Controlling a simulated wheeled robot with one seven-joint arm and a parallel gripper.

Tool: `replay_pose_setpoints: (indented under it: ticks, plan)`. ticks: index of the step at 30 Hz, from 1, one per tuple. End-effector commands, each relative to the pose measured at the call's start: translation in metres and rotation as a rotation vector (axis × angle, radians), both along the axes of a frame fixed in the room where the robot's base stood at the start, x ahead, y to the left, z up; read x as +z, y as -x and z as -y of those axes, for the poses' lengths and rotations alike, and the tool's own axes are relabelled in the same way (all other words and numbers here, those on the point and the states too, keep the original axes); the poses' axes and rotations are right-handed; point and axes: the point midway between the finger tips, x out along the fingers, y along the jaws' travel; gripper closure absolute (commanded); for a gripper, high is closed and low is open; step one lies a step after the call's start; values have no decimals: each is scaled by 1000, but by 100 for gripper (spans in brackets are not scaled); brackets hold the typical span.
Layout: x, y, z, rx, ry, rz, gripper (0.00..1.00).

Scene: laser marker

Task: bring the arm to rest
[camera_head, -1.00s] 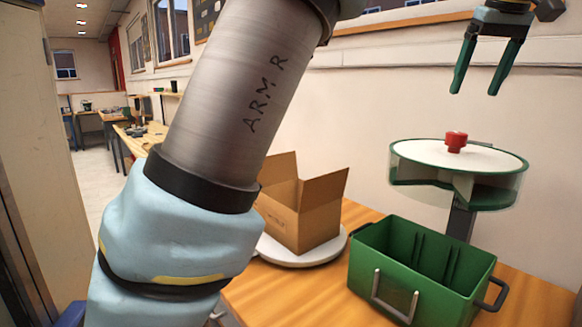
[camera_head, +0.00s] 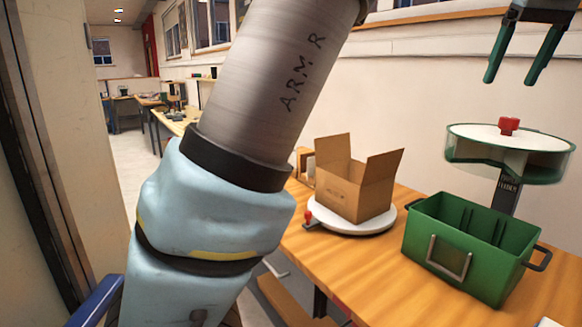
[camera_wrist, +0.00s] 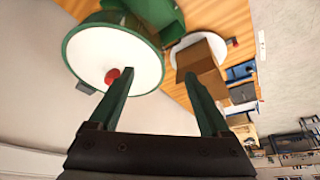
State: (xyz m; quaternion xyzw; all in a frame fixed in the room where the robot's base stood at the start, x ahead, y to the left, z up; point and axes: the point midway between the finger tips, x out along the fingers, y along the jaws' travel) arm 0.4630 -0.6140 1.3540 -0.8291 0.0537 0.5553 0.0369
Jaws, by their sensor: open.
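My gripper (camera_head: 507,80) is at the top right of the head view, its two green fingers pointing down and spread apart with nothing between them. It hangs above the round green-rimmed carousel (camera_head: 470,151). In the wrist view my gripper (camera_wrist: 166,92) also shows two parted fingers and an empty gap. My arm, marked ARM R, crosses the middle of the head view and hides part of the room behind it.
The carousel has a white top with a red knob (camera_head: 508,125). On the wooden table (camera_head: 385,265) stand an open cardboard box (camera_head: 352,192) on a white round plate (camera_head: 385,224) and an open green bin (camera_head: 418,247). A pale wall lies behind.

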Motion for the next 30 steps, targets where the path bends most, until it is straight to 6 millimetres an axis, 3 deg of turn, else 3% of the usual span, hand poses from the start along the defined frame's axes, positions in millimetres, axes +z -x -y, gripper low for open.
replay_pose_setpoints:
  ticks: [11,17,20,23,26,30]
  plan:
    - [-39,-44,-40,-12,-31,-35,19]
    - [-76,-75,-84,-23,-51,-71,19]
    - [-102,-92,-117,-27,-60,-95,19]
    - [-136,-107,-163,-31,-66,-128,19]
    - [-177,-114,-223,-29,-64,-163,19]
    - [-234,-101,-306,-22,-51,-204,19]
